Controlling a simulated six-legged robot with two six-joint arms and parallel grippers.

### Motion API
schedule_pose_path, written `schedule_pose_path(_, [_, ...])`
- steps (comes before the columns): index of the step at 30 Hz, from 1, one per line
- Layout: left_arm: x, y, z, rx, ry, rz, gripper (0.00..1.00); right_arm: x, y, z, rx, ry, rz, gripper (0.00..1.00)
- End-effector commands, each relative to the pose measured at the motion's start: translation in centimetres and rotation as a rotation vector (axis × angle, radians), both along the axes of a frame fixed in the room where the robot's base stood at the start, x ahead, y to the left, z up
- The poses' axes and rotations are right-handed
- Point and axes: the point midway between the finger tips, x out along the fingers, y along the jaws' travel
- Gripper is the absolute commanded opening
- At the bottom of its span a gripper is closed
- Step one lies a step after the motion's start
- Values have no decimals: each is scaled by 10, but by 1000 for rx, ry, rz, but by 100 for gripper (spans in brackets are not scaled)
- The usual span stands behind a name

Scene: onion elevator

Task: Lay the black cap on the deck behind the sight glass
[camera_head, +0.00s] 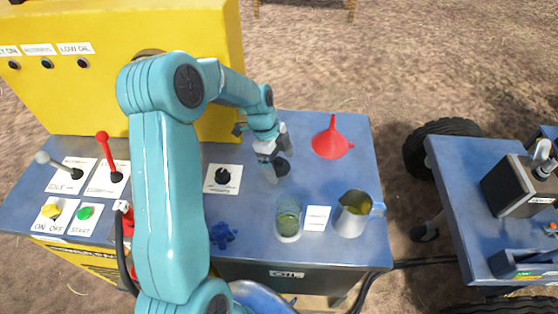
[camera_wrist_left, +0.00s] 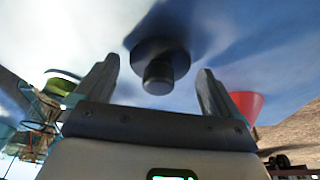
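The black cap (camera_head: 282,167) is on the blue deck (camera_head: 330,180), beyond the sight glass (camera_head: 288,222), which holds greenish liquid. My left gripper (camera_head: 272,172) is right at the cap and hides part of it in the head view. In the left wrist view the cap (camera_wrist_left: 158,65) is between the two open fingers (camera_wrist_left: 158,90), with a visible gap on each side. The cap seems to rest on the deck; its contact is hard to see. The sight glass also shows at the left of the wrist view (camera_wrist_left: 60,88). My right gripper is not in view.
A red funnel (camera_head: 331,140) stands right of the gripper. A jug (camera_head: 353,213) with yellow liquid and a white card (camera_head: 317,218) are near the front edge. A black knob (camera_head: 222,175) on a white plate is left. A blue star-shaped piece (camera_head: 222,235) lies in front.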

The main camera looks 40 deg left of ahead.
Motion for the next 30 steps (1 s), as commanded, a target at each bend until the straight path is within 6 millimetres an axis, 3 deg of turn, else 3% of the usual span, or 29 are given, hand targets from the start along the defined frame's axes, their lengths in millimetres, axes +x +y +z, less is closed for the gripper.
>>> schedule_pose_path(9, [0,3,11,2,-2,1,96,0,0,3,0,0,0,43])
schedule_pose_path(21, [-7,28,95,2,-4,1,96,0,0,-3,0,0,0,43])
schedule_pose_path(30, [-10,34,118,0,-1,0,96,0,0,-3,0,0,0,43])
